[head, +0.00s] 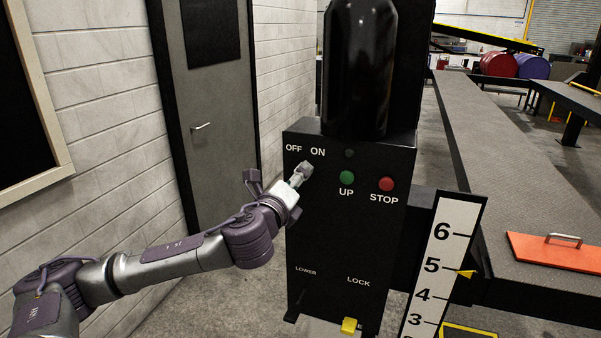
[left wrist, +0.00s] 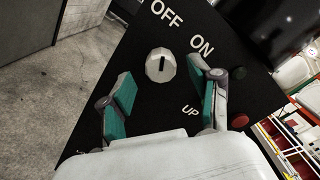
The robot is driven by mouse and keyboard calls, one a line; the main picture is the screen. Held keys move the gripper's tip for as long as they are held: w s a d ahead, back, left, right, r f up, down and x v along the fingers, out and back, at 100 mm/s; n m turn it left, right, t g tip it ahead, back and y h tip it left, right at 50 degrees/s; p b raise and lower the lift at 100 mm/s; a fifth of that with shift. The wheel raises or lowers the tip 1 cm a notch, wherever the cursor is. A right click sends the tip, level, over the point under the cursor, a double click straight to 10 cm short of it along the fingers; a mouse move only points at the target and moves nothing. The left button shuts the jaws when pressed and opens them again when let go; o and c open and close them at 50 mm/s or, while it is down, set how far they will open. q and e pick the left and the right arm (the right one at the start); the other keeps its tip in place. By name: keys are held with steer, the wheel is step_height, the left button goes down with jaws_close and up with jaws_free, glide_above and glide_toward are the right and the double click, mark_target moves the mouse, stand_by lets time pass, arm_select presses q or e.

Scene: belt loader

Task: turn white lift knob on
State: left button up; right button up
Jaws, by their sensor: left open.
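The black control box (head: 345,235) stands in the middle of the head view, with OFF and ON printed near its top. The white lift knob (left wrist: 160,66) shows in the left wrist view below these words. Its dark mark is upright in that picture, in line with OFF. My left gripper (head: 304,172) is at the box face below ON and hides the knob in the head view. In the left wrist view its open teal-padded fingers (left wrist: 160,84) are on either side of the knob, with gaps visible. My right gripper is not in view.
A green UP button (head: 347,177) and a red STOP button (head: 387,184) are right of the gripper. A black cylinder (head: 360,70) rises above the box. A yellow pedal (head: 349,325) is below. The numbered scale (head: 440,265) and conveyor belt (head: 490,140) are at right.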

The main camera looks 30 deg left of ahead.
arm_select(q)
steer(key=shift+x, duration=1.45)
steer(key=shift+c, duration=0.3)
steer(key=c, duration=1.1)
